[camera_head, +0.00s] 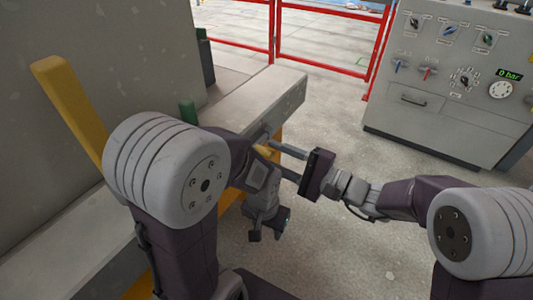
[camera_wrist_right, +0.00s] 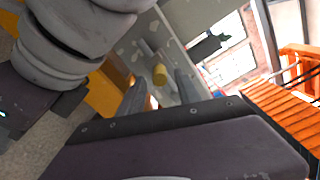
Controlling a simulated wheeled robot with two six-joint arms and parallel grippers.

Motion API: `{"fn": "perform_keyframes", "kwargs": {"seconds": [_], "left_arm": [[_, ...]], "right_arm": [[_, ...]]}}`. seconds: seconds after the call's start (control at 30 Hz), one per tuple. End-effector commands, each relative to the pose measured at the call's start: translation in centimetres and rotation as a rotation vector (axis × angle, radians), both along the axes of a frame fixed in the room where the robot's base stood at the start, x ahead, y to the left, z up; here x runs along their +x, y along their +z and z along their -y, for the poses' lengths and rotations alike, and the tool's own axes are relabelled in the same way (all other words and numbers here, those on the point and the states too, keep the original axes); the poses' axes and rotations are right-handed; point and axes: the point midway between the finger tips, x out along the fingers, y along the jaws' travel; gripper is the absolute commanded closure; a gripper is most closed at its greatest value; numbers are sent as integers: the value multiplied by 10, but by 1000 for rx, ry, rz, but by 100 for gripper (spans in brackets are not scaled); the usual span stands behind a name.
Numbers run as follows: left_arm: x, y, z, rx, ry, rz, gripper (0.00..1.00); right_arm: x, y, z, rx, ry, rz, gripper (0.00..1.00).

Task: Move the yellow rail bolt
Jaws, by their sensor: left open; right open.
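The yellow rail bolt (camera_wrist_right: 160,75) shows in the right wrist view as a short yellow cylinder by the grey concrete-like ledge. In the head view a small yellow part (camera_head: 265,150), likely the same bolt, is partly hidden by my left arm. My right gripper (camera_head: 275,155) is open, its two fingers pointing left towards the bolt. In the right wrist view the bolt lies beyond and between the fingertips, with no contact visible. My left gripper (camera_head: 268,234) is open and empty, hanging lower in front of the ledge.
The grey ledge (camera_head: 278,92) runs along the left, with a yellow post (camera_head: 70,95) and a green peg (camera_head: 188,112). A control cabinet (camera_head: 450,85) stands at the right. Red fencing (camera_head: 325,66) is behind. The floor between is clear.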

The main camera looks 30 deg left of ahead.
Motion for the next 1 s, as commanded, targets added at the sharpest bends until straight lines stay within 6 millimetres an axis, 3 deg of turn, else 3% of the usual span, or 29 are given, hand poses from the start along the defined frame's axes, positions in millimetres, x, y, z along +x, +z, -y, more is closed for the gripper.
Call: {"fn": "perform_keyframes", "kwargs": {"seconds": [0.2, 0.47, 0.63, 1.0], "left_arm": [[0, -7, 0, 0, 0, 0, 57], [0, -7, 0, 0, 0, 0, 57], [0, -7, 0, 0, 0, 0, 57], [0, -7, 0, 0, 0, 0, 57]], "right_arm": [[2, -1, -28, 0, 1, 0, 60], [3, 0, -30, 0, -1, -1, 60], [2, 0, -30, 0, -1, -1, 100], [2, -1, -30, -3, 0, -3, 100]]}}
